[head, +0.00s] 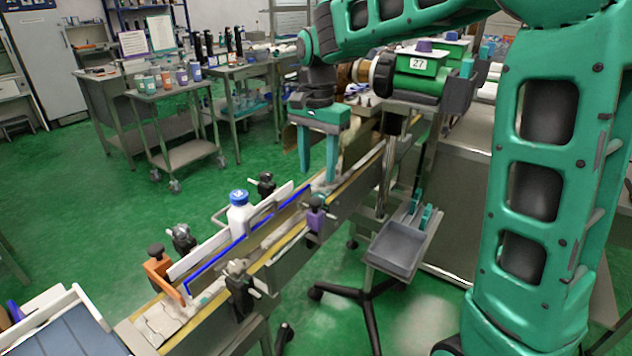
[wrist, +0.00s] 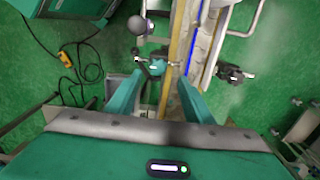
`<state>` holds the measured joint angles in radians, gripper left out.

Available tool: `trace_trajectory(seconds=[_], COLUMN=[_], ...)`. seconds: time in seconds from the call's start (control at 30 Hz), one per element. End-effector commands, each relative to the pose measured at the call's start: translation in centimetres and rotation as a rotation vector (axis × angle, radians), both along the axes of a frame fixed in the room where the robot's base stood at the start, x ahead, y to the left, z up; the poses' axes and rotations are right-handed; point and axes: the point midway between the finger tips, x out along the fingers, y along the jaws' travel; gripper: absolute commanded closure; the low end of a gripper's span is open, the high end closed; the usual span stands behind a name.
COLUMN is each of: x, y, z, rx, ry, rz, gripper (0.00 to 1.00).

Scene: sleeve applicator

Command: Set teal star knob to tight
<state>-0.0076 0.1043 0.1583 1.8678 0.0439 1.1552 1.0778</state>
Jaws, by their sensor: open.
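My gripper (head: 318,178) is open and empty, its two teal fingers pointing down over the conveyor in the head view. In the wrist view my gripper (wrist: 163,82) has its fingers apart. A small clamp with a teal part (wrist: 155,66) shows just beyond and between the fingertips, beside the yellow rail. It may be the teal star knob, but its star shape and setting are too small to read. I cannot pick out a teal star knob surely in the head view. A dark round knob (wrist: 138,25) shows farther up in the wrist view.
Green floor is open to the left.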

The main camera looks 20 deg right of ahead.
Motion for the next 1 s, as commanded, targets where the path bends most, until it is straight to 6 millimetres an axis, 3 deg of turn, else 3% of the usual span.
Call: trace_trajectory(seconds=[0.1,0.3,0.8,0.9,1.0], x=[0.1,0.1,0.1,-0.6,-2.7], y=[0.0,0.1,0.0,-0.9,-3.4], z=[1.9,3.7,4.0,3.9,3.7], rx=[0.0,0.001,0.0,-0.004,-0.017], ry=[-0.002,-0.001,0.0,-0.001,-0.001], rz=[0.001,0.002,0.002,0.009,0.033], gripper=[0.53,0.53,0.53,0.53,0.53])
